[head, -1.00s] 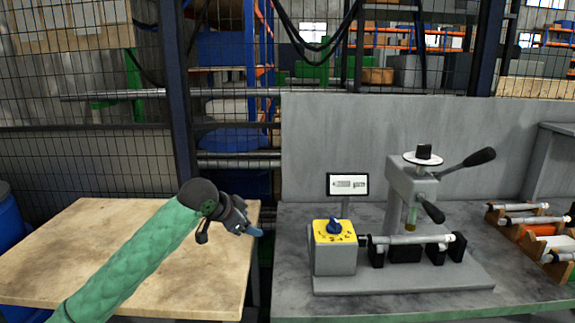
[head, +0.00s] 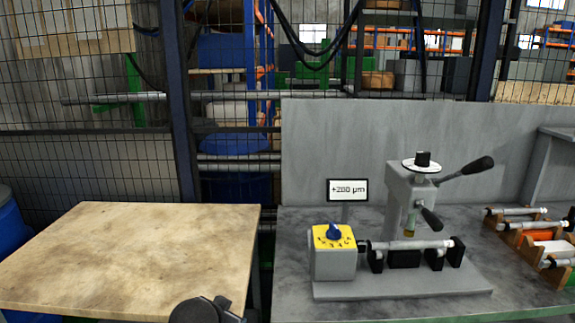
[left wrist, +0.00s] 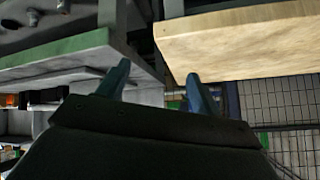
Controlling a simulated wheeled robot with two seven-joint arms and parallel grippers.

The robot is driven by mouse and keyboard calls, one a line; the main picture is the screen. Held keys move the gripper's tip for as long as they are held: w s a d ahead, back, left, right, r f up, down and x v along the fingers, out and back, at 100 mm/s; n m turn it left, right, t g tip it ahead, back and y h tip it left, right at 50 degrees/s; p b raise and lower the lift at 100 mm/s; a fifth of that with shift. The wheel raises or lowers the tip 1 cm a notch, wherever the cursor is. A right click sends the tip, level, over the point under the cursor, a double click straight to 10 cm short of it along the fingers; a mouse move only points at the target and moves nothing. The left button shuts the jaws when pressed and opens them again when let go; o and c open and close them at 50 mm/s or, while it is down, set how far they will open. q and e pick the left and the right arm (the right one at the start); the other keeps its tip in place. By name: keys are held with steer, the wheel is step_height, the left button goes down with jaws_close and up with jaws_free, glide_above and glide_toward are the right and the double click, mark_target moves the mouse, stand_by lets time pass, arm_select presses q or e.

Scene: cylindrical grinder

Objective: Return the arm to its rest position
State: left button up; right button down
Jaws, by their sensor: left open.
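My left arm shows in the head view only as a dark wrist part at the bottom edge, in front of the wooden table (head: 140,250). Its fingertips are not visible there. In the left wrist view my left gripper (left wrist: 158,88) has its two blue fingers apart, with nothing between them. The wooden tabletop (left wrist: 240,45) and the grey-green bench edge (left wrist: 60,60) show beyond the fingers, and the gripper touches neither as far as I can see. My right gripper is in neither view.
The grinder fixture (head: 400,285) stands on the grey bench (head: 300,225), with a cylindrical workpiece (head: 405,245) across its supports. A display (head: 347,190) reads +200 µm. Racks with workpieces (head: 530,225) stand at the right. The wooden table is bare. A mesh fence (head: 90,165) runs behind.

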arm_select(q)
steer(key=s+f+n+g, duration=0.1)
steer(key=s+f+g, duration=0.1)
steer(key=s+f, duration=0.5)
steer(key=s+f+n+g+p, duration=0.1)
steer(key=s+f, duration=0.6)
steer(key=s, duration=0.7)
steer(key=s+f+n+g+p, duration=0.1)
steer(key=s+f+g, duration=0.3)
steer(key=s+f, duration=0.3)
steer(key=s+d, duration=0.1)
steer(key=s, duration=0.3)
steer(key=shift+f+h, duration=0.2)
steer(key=shift+h, duration=0.1)
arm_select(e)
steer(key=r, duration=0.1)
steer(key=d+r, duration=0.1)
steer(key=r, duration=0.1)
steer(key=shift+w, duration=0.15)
